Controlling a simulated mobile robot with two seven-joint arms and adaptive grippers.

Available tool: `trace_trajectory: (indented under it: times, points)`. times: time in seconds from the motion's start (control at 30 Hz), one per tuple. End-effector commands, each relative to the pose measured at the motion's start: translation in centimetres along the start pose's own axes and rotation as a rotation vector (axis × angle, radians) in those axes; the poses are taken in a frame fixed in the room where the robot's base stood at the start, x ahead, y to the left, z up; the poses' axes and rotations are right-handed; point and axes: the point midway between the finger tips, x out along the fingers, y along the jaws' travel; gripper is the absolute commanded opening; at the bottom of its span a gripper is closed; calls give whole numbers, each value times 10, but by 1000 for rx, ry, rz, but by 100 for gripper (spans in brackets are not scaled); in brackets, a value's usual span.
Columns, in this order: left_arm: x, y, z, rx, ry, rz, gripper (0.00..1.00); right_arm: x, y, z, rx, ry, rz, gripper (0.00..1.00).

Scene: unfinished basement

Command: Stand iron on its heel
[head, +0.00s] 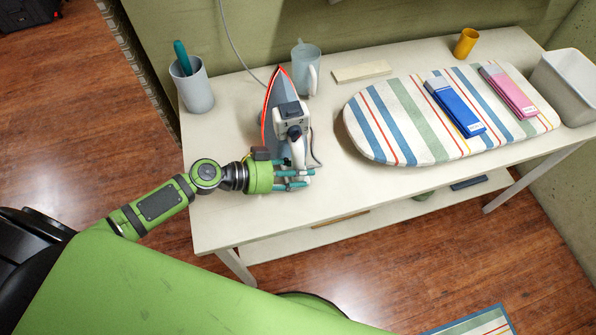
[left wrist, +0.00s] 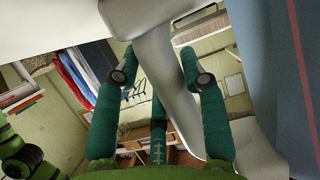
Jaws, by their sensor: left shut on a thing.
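The iron (head: 272,112) is at the left part of the white table, its pointed tip up and its red-edged plate facing back and left. Its grey and white handle side faces me. My left gripper (head: 296,179) is low at the iron's near side, with teal fingers closed around the pale handle. In the left wrist view, the handle (left wrist: 163,80) passes between the fingers of the gripper (left wrist: 155,75). The heel is partly hidden by the gripper, so I cannot tell whether it touches the table. My right gripper is not in view.
The table (head: 232,215) also holds a grey cup (head: 196,90) with a teal tool, a translucent mug (head: 305,70) close behind the iron, a pale block (head: 361,72), and a striped ironing board (head: 385,135) with blue and pink packs. A yellow cup (head: 466,43) and bin (head: 570,85) stand farther right.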

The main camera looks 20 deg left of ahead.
Motion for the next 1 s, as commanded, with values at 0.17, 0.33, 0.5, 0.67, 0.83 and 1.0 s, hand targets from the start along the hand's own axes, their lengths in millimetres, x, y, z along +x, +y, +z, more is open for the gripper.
trace_trajectory:
  times: [0.17, 0.33, 0.5, 0.67, 0.83, 1.0]
  points:
    - [0, -2, -4, 9, 7, -5, 0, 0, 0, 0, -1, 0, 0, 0]
    - [0, -2, -4, 8, 6, -4, 0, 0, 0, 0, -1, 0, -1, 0]
    - [0, -2, -2, 4, 4, -3, 69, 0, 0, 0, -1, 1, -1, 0]
    - [0, -1, -1, 1, 2, -2, 69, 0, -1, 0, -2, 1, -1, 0]
    - [-4, 2, 5, -10, -7, 3, 69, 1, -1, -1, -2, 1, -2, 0]
    - [-29, 1, 4, -7, -7, 1, 69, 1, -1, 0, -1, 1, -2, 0]
